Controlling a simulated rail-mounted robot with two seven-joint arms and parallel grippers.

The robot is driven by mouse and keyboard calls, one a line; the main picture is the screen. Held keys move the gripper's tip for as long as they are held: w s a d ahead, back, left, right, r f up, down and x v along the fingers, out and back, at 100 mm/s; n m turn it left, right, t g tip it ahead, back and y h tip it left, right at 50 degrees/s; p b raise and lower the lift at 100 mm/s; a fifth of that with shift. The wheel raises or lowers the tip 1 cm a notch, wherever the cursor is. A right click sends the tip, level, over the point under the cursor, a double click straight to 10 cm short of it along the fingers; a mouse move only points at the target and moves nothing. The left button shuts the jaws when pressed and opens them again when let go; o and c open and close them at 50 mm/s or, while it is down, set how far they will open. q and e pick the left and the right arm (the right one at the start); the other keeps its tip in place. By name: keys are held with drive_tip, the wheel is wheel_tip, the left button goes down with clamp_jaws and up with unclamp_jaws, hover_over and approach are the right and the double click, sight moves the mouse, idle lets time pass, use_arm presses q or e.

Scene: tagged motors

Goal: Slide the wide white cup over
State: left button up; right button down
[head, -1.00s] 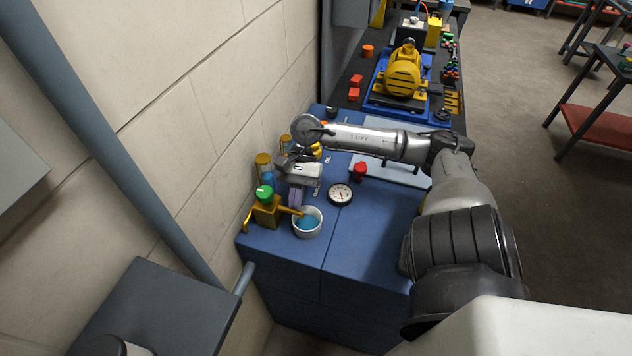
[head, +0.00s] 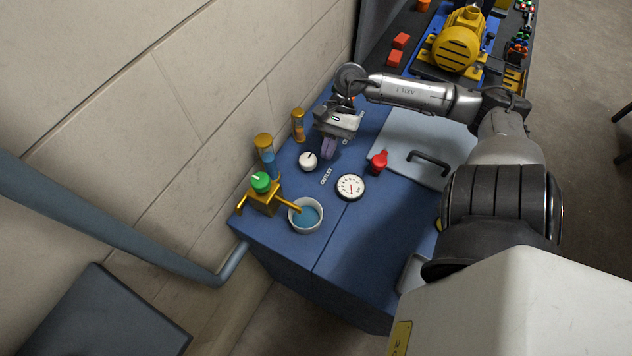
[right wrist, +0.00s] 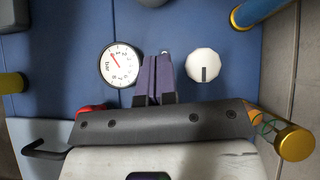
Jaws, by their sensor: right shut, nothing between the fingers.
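The wide white cup (head: 305,216) stands upright on the blue cabinet top near its front left edge, with blue inside. It sits by the spout of a brass valve block (head: 265,198) with a green cap. My right gripper (head: 328,150) is shut and empty, above the cabinet behind the cup and apart from it. In the right wrist view its purple fingertips (right wrist: 154,78) are together between the gauge and a white knob. The cup cannot be made out in the right wrist view. My left gripper is not in view.
A round gauge (head: 350,187), white knob (head: 308,161) and red knob (head: 378,160) stand on the cabinet top. Blue (head: 266,155) and orange (head: 298,125) cylinders line the wall side. A grey panel with a black handle (head: 430,160) lies right. The front right top is mostly clear.

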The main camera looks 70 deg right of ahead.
sight(310, 200)
drive_tip(key=x, duration=0.6)
drive_tip(key=shift+a+f+b, duration=0.2)
drive_tip(key=shift+b, duration=0.1)
drive_tip(key=shift+a+r, duration=0.1)
drive_tip(key=shift+a, duration=1.85)
drive_tip(key=shift+a, duration=0.6)
drive_tip(key=shift+w+a, duration=0.1)
drive_tip(key=shift+a, duration=0.35)
drive_tip(key=shift+d, duration=0.15)
